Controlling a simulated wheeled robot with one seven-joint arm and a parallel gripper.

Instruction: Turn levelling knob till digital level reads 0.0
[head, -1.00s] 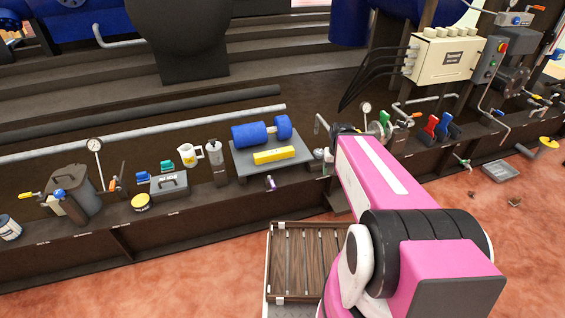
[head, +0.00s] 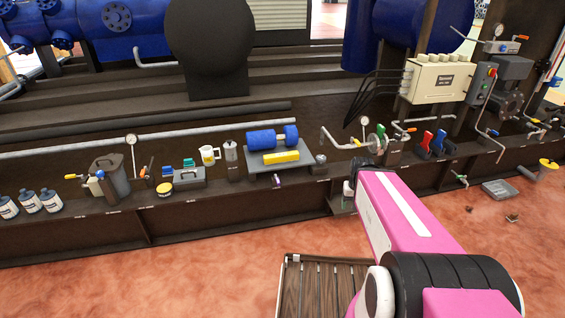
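A yellow bar-shaped block (head: 281,157), which looks like the digital level, lies on a grey plate (head: 262,167) in the head view, in front of a blue motor-like cylinder (head: 262,138). Its reading is too small to make out. A small grey knob (head: 320,159) stands at the plate's right end. A small purple and white piece (head: 277,181) sits below the plate's front edge. I cannot tell which is the levelling knob. My gripper (head: 350,191), dark at the end of my pink arm, is below and right of the plate, apart from it. Its fingers are mostly hidden.
Left of the plate on the dark ledge are a grey canister (head: 231,160), a mug (head: 209,155), a grey toolbox (head: 176,178) and a pressure gauge (head: 131,141). Pipes and valves (head: 375,142) stand close on the right. The reddish floor in front is clear at left.

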